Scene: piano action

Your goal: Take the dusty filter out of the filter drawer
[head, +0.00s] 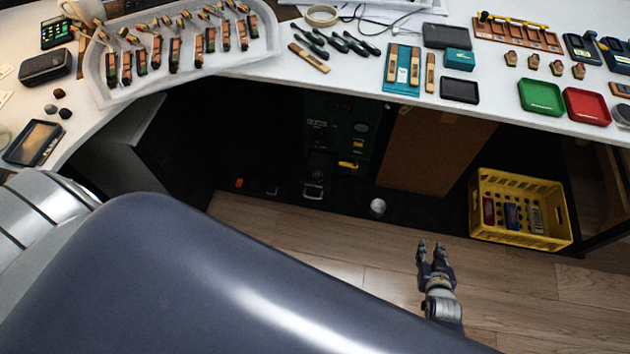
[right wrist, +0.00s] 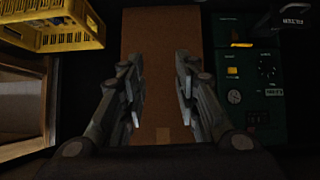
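A dark green machine (head: 353,128) stands in shadow under the table. A dark box-like part with a pale metal handle (head: 313,190) sits low at its front. I cannot tell for sure whether this is the filter drawer, and I make out no dusty filter. The machine also shows at the right of the right wrist view (right wrist: 246,75), with a gauge and a yellow part. My right gripper (head: 432,247) is open and empty over the floor, right of the machine. In the right wrist view its fingers (right wrist: 158,80) are wide apart before a brown panel. My left gripper is out of view.
The brown panel (head: 437,148) stands right of the machine. A yellow crate (head: 520,240) with bottles is on the floor to the right. A small pale round object (head: 377,207) lies before the panel. The white table (head: 290,70) overhangs the area. The wooden floor in front is clear.

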